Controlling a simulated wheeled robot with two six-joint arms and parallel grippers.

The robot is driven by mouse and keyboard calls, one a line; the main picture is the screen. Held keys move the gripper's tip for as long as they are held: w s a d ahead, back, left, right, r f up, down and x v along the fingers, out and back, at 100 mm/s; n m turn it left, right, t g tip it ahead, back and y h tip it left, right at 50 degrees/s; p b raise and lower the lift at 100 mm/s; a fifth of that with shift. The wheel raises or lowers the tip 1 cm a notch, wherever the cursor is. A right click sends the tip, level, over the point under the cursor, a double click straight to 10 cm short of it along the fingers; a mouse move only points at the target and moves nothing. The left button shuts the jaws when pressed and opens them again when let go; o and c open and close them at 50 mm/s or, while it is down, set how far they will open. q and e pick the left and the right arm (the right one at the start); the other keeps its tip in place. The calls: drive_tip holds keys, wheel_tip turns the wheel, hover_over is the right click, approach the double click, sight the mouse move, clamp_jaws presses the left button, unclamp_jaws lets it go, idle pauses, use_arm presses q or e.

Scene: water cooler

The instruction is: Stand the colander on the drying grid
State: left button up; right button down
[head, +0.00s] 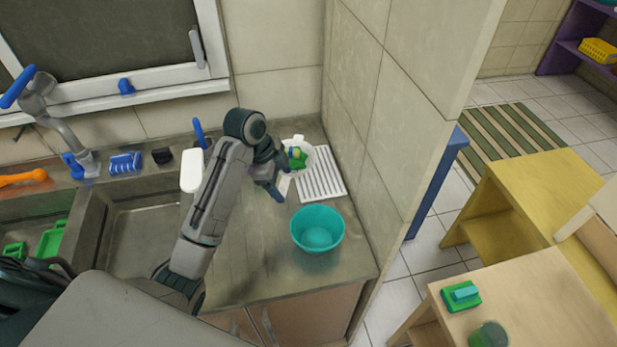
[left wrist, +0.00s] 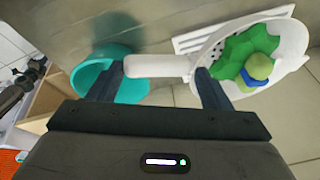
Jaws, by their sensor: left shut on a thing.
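The white colander (head: 310,158) holds a green piece and a smaller blue and yellow-green piece. My left gripper (head: 277,180) is shut on the colander. In the left wrist view the colander's handle (left wrist: 158,66) runs between the fingers of the left gripper (left wrist: 162,88), and the bowl part (left wrist: 290,50) lies to the right. The white slatted drying grid (head: 325,180) lies on the counter by the wall. The colander overlaps the grid's far left part in the head view; I cannot tell whether they touch. My right gripper is not in view.
A teal bowl (head: 318,230) stands on the counter in front of the grid. A tiled wall (head: 370,110) rises close to the grid's right. A white board-like item (head: 192,170) is behind my left arm. The sink (head: 140,235) is at left.

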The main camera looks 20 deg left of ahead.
use_arm(q)
drive_tip(key=w+d+p, duration=0.2)
drive_tip(key=w+d, duration=0.2)
drive_tip(key=w, duration=0.3)
drive_tip(key=f+p, duration=0.1)
drive_tip(key=f, duration=0.1)
drive_tip(key=f+p, duration=0.3)
drive_tip(key=f, duration=0.1)
drive_tip(key=shift+d+f+p, duration=0.3)
drive_tip(key=shift+p, duration=0.05)
drive_tip(key=shift+f, duration=0.2)
drive_tip(key=o, duration=1.8)
